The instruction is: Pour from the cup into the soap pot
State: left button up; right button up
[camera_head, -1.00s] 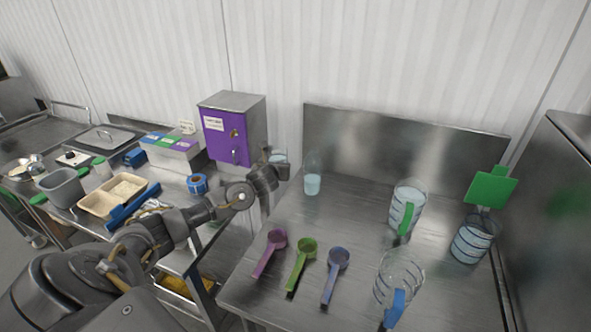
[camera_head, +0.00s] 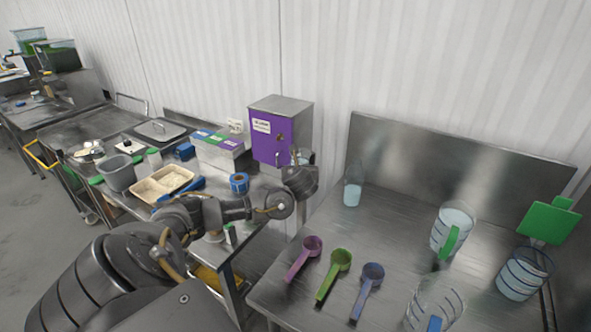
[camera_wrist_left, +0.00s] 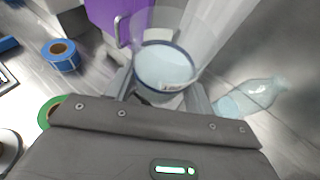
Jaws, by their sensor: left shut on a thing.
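My left gripper (camera_head: 301,172) is shut on a clear cup (camera_head: 306,156), which is mostly hidden behind the gripper in the head view. In the left wrist view the cup (camera_wrist_left: 164,66) stands between the two fingers of the gripper (camera_wrist_left: 160,94) and holds pale bluish liquid. The cup is in front of the purple box. A grey pot (camera_head: 119,174) stands on the left counter beside a beige tray; I cannot tell for sure that it is the soap pot. The inside of the pot is not clear. My right gripper is not in view.
The purple box (camera_head: 281,138), a blue tape roll (camera_head: 239,183) and the beige tray (camera_head: 163,183) are on the left counter. A gap separates the two surfaces.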

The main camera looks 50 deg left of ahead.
pick_arm(q)
jog(key=d+r+m+t+h+b, duration=0.1)
jog(key=d+r+m+t+h, duration=0.2)
jog(key=d, duration=0.9)
jog(key=d+r+m+h, duration=0.3)
jog(key=d+r, duration=0.2)
jog(key=d, duration=0.8)
jog(key=s+d+f+m+t+h+b, duration=0.1)
jog(key=s+d+f+m+h+b, duration=0.1)
jog(key=s+d+b, duration=0.4)
jog(key=d+m+h+b, duration=0.1)
jog(key=d+b, duration=0.2)
jog(key=d, duration=0.1)
jog(key=shift+h, duration=0.3)
jog(key=shift+s, duration=0.1)
